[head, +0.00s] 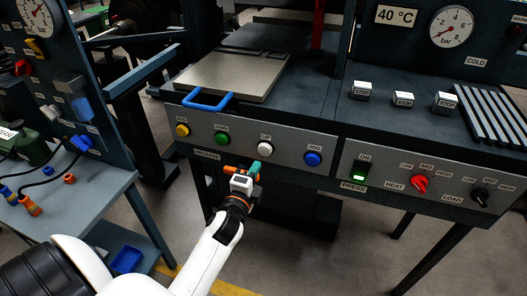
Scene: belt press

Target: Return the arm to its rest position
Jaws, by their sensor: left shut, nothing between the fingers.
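My left arm reaches in from the lower left. Its gripper (243,171) is shut and empty, in front of the press's front panel, below the green and white buttons. It looks close to the panel; whether it touches cannot be told. The panel carries a yellow button (182,130), a green button (222,138), a white button (265,149) marked UP and a blue button (312,158). The green ON switch (358,171) is lit. My right gripper is not in view.
A metal plate (225,73) with a blue handle (207,104) lies on the press bench. A red heat knob (419,184) and black load knob (480,196) sit at right. A side bench (65,200) with cables stands at left. Open floor lies below the panel.

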